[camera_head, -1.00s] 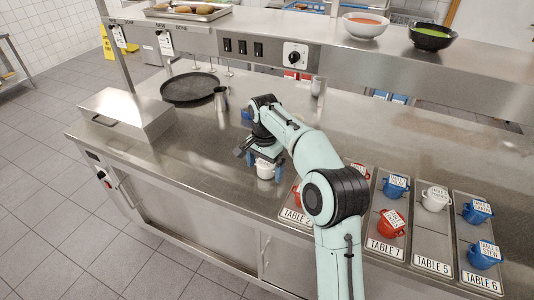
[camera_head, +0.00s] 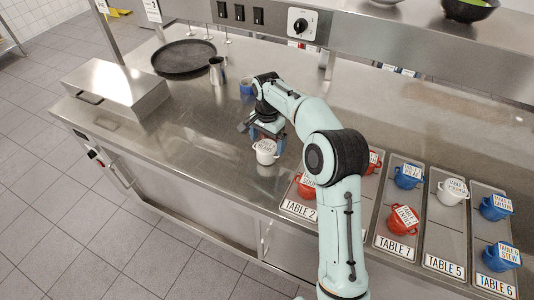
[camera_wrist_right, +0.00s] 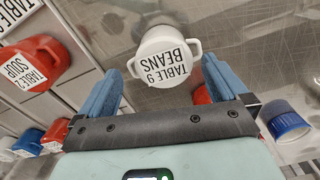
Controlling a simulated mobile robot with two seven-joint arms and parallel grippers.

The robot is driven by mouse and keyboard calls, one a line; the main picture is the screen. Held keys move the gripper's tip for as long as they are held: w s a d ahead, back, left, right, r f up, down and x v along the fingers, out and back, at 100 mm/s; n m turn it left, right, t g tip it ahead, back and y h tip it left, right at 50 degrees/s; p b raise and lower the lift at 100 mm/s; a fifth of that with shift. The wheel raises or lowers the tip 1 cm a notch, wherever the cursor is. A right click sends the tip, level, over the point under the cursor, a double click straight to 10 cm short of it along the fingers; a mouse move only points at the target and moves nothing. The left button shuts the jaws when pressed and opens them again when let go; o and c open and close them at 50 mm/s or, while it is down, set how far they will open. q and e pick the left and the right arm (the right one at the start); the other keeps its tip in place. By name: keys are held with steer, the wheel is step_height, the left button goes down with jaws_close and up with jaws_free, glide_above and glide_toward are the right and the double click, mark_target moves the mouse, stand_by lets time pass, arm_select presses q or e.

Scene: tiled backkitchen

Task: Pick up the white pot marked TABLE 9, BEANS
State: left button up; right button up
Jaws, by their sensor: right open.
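The white pot marked TABLE 9, BEANS (camera_head: 265,152) stands upright on the steel counter, left of the table trays. My right gripper (camera_head: 266,138) is open just behind and above it, and the pot's label faces up. In the right wrist view the white pot (camera_wrist_right: 168,44) lies just ahead of and between the two blue fingers of my right gripper (camera_wrist_right: 162,72). One handle shows at each side of the pot. I see no finger clearly touching it. My left gripper is not in view.
Metal trays with red, blue and white pots, such as the TABLE 7 tray (camera_head: 393,246), stand to the right. A steel box (camera_head: 117,88) is at left.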

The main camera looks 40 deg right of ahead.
mark_target(267, 146)
steer(key=shift+w+f, duration=0.15)
steer(key=shift+f, duration=0.55)
step_height(267, 146, down, 5)
steer(key=shift+w+f, duration=0.1)
steer(key=shift+c, duration=0.3)
steer(key=c, duration=1.2)
